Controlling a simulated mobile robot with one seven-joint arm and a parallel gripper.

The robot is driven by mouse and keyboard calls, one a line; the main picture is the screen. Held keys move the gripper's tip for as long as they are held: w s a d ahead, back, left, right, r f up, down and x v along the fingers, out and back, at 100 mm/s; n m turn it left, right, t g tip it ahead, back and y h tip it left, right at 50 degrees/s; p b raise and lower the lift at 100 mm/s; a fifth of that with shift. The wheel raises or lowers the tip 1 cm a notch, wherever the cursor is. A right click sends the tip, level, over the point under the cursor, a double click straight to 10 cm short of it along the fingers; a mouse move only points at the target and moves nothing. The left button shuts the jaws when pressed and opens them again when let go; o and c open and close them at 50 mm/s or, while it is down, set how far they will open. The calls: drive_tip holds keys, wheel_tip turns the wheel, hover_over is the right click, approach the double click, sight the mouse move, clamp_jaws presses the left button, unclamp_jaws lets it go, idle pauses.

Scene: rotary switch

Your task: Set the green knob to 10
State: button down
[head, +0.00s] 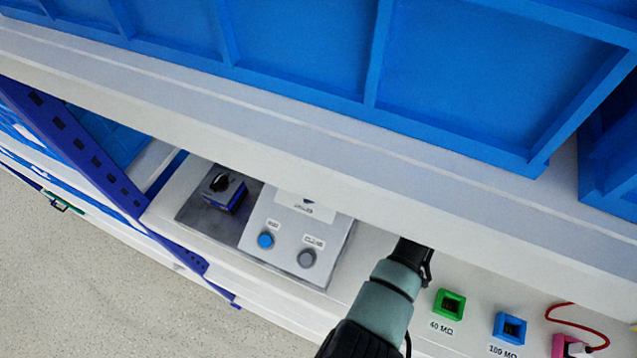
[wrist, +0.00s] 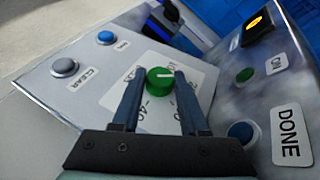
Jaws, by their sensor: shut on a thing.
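The green knob (wrist: 159,80) sits on a white dial plate (wrist: 154,112) in the wrist view. A white pointer line on its top runs roughly toward the right of the picture. My gripper (wrist: 159,84) has one finger on each side of the knob and is shut on it. The fingers cover part of the dial, and its printed marks are too blurred to read surely. In the head view my gripper (head: 426,266) is partly hidden behind the shelf edge, and the green knob is hidden there.
A grey CLEAR button (wrist: 65,67) and a blue button (wrist: 106,38) are left of the dial. A panel at right has a green ON button (wrist: 245,74) and a blue DONE button (wrist: 240,132). A white shelf (head: 300,150) with blue bins overhangs the bench.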

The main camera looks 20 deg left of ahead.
drive_tip(key=shift+c, duration=2.2)
unclamp_jaws()
drive_tip(key=shift+a, duration=0.1)
drive_tip(key=shift+w+d+r, duration=0.15)
drive_tip(key=shift+d, duration=0.35)
drive_tip(key=v, duration=1.2)
drive_tip(key=shift+p, duration=0.4)
